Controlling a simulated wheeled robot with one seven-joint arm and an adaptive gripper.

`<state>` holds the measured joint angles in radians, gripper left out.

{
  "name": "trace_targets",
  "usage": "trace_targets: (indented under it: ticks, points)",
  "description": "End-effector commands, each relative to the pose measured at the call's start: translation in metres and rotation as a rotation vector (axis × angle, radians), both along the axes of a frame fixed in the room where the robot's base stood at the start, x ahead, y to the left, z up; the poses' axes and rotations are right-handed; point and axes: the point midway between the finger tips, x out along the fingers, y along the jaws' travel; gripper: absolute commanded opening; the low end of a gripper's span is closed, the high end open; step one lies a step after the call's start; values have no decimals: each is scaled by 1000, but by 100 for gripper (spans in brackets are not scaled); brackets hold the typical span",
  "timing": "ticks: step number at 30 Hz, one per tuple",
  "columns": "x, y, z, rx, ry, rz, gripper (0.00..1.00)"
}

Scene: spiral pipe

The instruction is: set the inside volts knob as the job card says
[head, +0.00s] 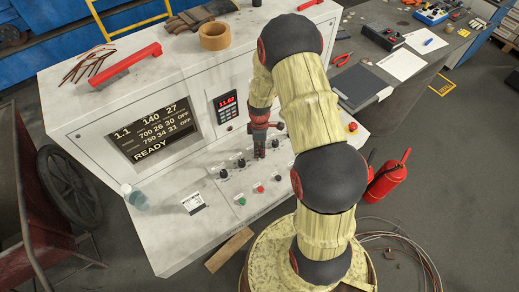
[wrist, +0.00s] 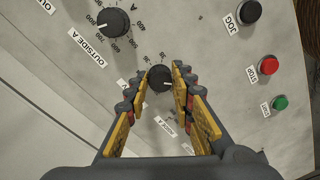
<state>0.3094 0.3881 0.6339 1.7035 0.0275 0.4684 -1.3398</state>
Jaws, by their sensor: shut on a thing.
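My gripper (wrist: 160,82) is closed around a black knob (wrist: 161,77) with a small white pointer mark. Its yellow-padded fingers sit on either side of the knob. The small numbers around this knob and the label below it are too blurred or covered to read surely. In the head view my gripper (head: 260,150) reaches down onto the sloping control panel (head: 172,238), among the row of knobs. A small white card with print (head: 194,203) lies on the panel's left part; its text is too small to read.
A knob labelled OUTSIDE A (wrist: 113,22) is up and left of the held one. JOG (wrist: 248,12), red STOP (wrist: 268,65) and green (wrist: 280,102) buttons lie right. The dark display (head: 150,130) reads READY. A clear bottle (head: 134,196) stands at the panel's left edge.

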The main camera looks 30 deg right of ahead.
Motion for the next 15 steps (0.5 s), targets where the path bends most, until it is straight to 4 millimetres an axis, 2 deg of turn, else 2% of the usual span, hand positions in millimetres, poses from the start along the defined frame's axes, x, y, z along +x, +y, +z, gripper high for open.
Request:
trace_targets:
  ticks: [8, 15]
  points:
    - [1, 0, 0, 1, -2, -109, 0]
    - [0, 0, -1, 0, -3, -307, 0]
